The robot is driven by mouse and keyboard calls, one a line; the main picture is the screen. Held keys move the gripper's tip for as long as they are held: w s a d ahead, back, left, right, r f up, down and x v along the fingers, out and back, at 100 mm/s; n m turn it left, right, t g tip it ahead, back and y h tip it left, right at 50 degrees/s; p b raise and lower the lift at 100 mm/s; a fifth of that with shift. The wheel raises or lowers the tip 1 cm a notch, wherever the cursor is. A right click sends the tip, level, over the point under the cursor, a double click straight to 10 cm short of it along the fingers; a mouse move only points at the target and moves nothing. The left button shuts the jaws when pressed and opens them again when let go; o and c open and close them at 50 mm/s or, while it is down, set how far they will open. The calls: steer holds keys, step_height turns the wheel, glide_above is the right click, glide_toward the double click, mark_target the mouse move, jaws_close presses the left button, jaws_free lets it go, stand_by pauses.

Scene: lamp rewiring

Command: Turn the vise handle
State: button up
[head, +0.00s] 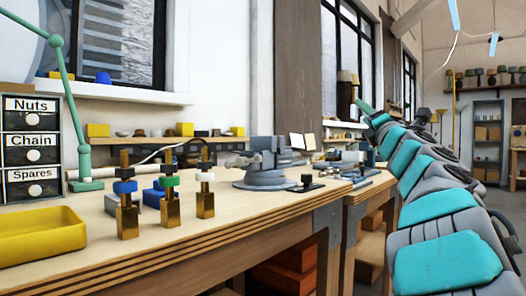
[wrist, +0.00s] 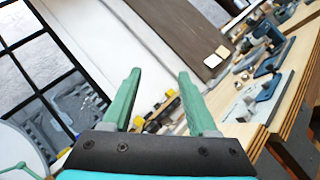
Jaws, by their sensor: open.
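A grey bench vise (head: 270,165) stands on a round base on the wooden workbench in the head view. I cannot pick out its handle clearly at this size. My gripper (wrist: 159,72) is open, with two green fingers spread apart and nothing between them in the wrist view. In the head view my arm reaches up from the lower right, and its green tip (head: 363,106) is beyond the vise and to its right, apart from it. Blue-grey items (wrist: 268,86) show on a bench in the wrist view; I cannot tell whether one is the vise.
Brass posts with coloured collars (head: 127,210) stand near the bench's front edge. A yellow tray (head: 40,238) and labelled drawers (head: 32,140) are at the left, with a green lamp arm (head: 72,100). A small black part (head: 306,184) lies right of the vise.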

steer(key=w+a+n+g+y+p, duration=0.1)
steer(key=a+n+g+y, duration=0.4)
steer(key=a+n+y, duration=0.65)
steer(key=s+a+f+n+g, duration=0.1)
steer(key=a+f+n+g, duration=0.1)
steer(key=f+n+g, duration=0.1)
steer(key=s+a+f+n+g+y+p, duration=0.1)
steer(key=a+f+n+g, duration=0.2)
steer(key=f+n, duration=0.1)
steer(key=s+a+f+n+g+y, duration=0.1)
steer(key=s+a+f+n+g, duration=0.1)
steer(key=f+n+g, duration=0.2)
steer(key=shift+s+a+f+n+p, duration=0.15)
steer(key=shift+a+n+p, duration=0.2)
steer(key=shift+n, duration=0.4)
steer(key=shift+a+f, duration=0.1)
steer(key=shift+a, duration=0.1)
steer(key=p, duration=0.2)
glide_toward(242, 162)
steer(key=a, duration=0.1)
steer(key=w+a+r, duration=0.1)
steer(key=a, duration=0.1)
steer(key=shift+w+r, duration=0.2)
steer(key=shift+w, duration=0.1)
steer(key=shift+w+a+f, duration=0.1)
steer(key=shift+a, duration=0.05)
jaws_close()
